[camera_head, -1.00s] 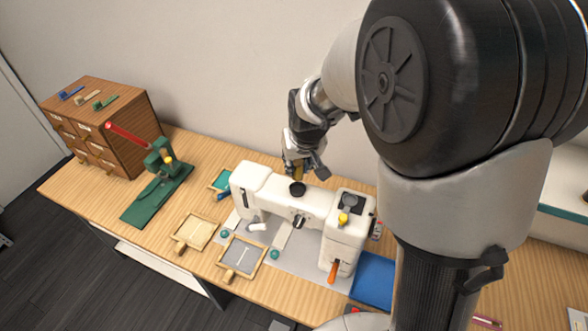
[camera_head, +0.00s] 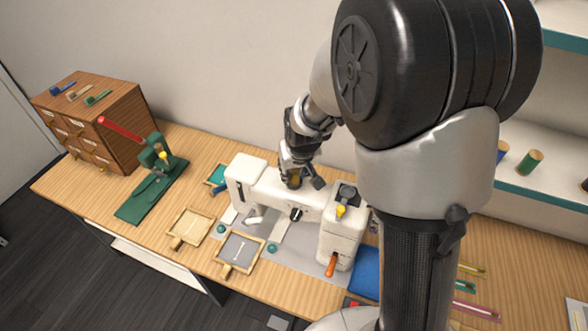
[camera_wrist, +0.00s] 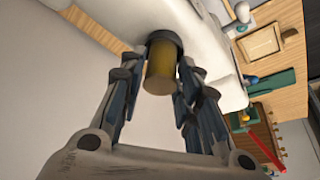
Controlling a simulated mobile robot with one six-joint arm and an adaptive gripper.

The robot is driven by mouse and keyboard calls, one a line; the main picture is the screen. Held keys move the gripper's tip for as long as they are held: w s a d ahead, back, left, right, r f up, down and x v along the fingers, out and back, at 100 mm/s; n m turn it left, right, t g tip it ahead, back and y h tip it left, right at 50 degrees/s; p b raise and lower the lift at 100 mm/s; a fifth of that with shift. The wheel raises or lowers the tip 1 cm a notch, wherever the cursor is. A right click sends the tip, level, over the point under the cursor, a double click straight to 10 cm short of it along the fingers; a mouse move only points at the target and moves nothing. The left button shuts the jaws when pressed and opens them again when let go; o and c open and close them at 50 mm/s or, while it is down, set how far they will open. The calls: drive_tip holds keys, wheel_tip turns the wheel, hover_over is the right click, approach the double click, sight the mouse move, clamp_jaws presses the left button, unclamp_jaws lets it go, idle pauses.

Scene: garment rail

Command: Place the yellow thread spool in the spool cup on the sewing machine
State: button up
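The yellow thread spool (camera_wrist: 160,72) is between the fingers of my gripper (camera_wrist: 161,70) in the wrist view. The fingers lie close along both its sides and appear shut on it. Its far end meets the dark spool cup (camera_wrist: 165,37) on top of the white sewing machine (camera_head: 265,188). The end seems to be at or inside the cup's rim; how deep it sits is hidden. In the head view my gripper (camera_head: 294,180) is right over the cup and mostly covers the spool.
A green press with a red lever (camera_head: 152,178) and a wooden drawer cabinet (camera_head: 125,125) stand at left. Wooden trays (camera_head: 192,228) lie in front of the machine. A wall shelf (camera_head: 550,190) holds spools at right. The wall is close behind my gripper.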

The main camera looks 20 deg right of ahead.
drive_tip(key=shift+o, duration=1.4)
drive_tip(key=shift+r, duration=0.1)
drive_tip(key=shift+r, duration=0.2)
drive_tip(key=p+v, duration=0.2)
drive_tip(key=v, duration=0.9)
drive_tip(key=s+r, duration=0.4)
drive_tip(key=s, duration=0.7)
drive_tip(key=s+r, duration=0.4)
drive_tip(key=s, duration=0.8)
drive_tip(key=shift+s+r, duration=0.25)
drive_tip(key=shift+s, duration=0.1)
